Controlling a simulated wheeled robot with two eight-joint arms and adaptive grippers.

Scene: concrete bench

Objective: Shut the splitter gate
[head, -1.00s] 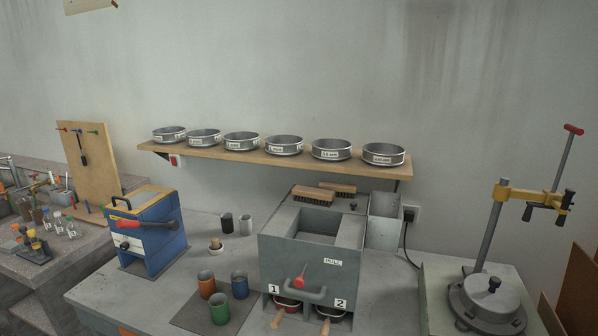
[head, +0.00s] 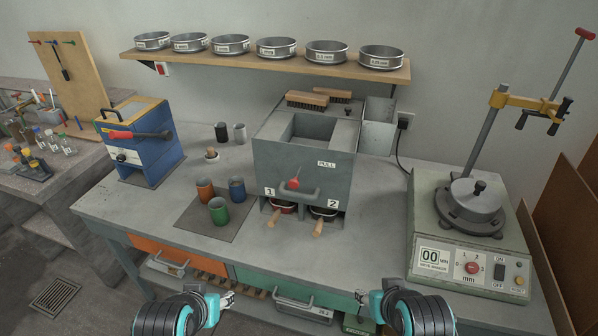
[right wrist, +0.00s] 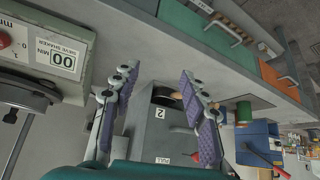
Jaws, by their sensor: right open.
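The splitter (head: 330,172) is a grey metal box with an open top in the middle of the bench. The splitter also shows upside down in the right wrist view (right wrist: 165,135), between my fingers. My right gripper (head: 361,297) is in front of the bench edge, well short of the splitter; its fingers are apart and empty in the right wrist view (right wrist: 158,72). My left gripper (head: 229,299) is low in front of the bench; its fingers are too small to judge.
Two wooden-handled pans (head: 273,218) (head: 321,226) sit under the splitter. Several coloured cups (head: 219,211) stand on a mat to the left. The sieve shaker (head: 465,235) stands to the right. Brushes (head: 307,100) lie on top of the splitter. The bench front is mostly clear.

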